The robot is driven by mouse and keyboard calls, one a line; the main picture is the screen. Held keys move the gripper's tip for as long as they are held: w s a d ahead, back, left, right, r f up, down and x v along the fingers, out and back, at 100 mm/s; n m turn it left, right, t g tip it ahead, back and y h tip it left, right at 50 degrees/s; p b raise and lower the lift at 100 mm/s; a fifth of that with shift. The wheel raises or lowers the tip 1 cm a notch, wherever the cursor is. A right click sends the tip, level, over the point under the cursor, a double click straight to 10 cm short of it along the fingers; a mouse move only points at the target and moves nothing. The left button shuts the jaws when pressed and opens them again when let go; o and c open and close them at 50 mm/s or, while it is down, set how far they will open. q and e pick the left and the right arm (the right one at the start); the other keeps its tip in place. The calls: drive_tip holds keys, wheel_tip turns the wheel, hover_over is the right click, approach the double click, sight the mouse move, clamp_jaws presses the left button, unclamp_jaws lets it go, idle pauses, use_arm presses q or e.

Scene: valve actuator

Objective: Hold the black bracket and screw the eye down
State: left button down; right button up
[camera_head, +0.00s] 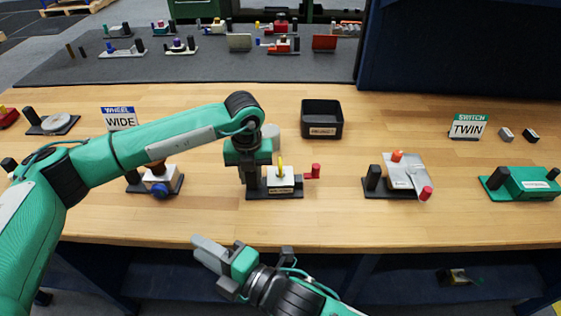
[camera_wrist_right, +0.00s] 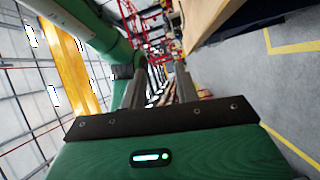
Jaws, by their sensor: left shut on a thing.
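The valve unit stands on the wooden bench in the head view: a dark base plate, a white block (camera_head: 281,180), an upright yellow eye (camera_head: 280,166) on top, and a red-ended handle (camera_head: 314,171) to the right. My left gripper (camera_head: 252,182) points down at the unit's left end, left of the white block. It is shut on the black bracket, which its fingers mostly hide. My right gripper (camera_head: 207,254) is in front of the bench edge, empty and away from the unit. Its two fingers stand apart in the right wrist view (camera_wrist_right: 160,85).
A black bin (camera_head: 322,119) stands behind the unit. A grey unit with a red knob (camera_head: 404,175) is to the right, a green box (camera_head: 530,184) further right. A white unit with a blue knob (camera_head: 161,180) is to the left, under my left arm. Bench front is clear.

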wheel_tip(320, 180, up, 8)
drive_tip(key=s+m+y, duration=0.2)
drive_tip(key=m+y, duration=0.4)
drive_tip(key=m, duration=0.4)
drive_tip(key=w+d+r+m+t+h, duration=0.15)
drive_tip(key=m+t, duration=0.25)
drive_tip(key=m, duration=0.4)
drive_tip(key=w+d+r+m+t, duration=0.2)
drive_tip(key=d+m+t, duration=0.15)
drive_tip(key=m, duration=0.35)
drive_tip(key=w+d+f+m+t+h, duration=0.2)
drive_tip(key=w+d+m+t+h, duration=0.15)
drive_tip(key=m+h, duration=0.55)
drive_tip(key=w+d+f+m+t+h, duration=0.1)
drive_tip(key=w+d+m+t+h, duration=0.3)
drive_tip(key=m, duration=0.8)
drive_tip(key=m+g+h, duration=0.5)
drive_tip(key=m+h, duration=0.1)
drive_tip(key=m, duration=0.5)
approach(281, 168)
drive_tip(key=shift+w+d+r, duration=0.1)
drive_tip(key=shift+w, duration=0.15)
drive_tip(key=w, duration=0.7)
drive_tip(key=w+a, duration=0.1)
drive_tip(key=w, duration=0.3)
drive_tip(key=shift+w, duration=0.3)
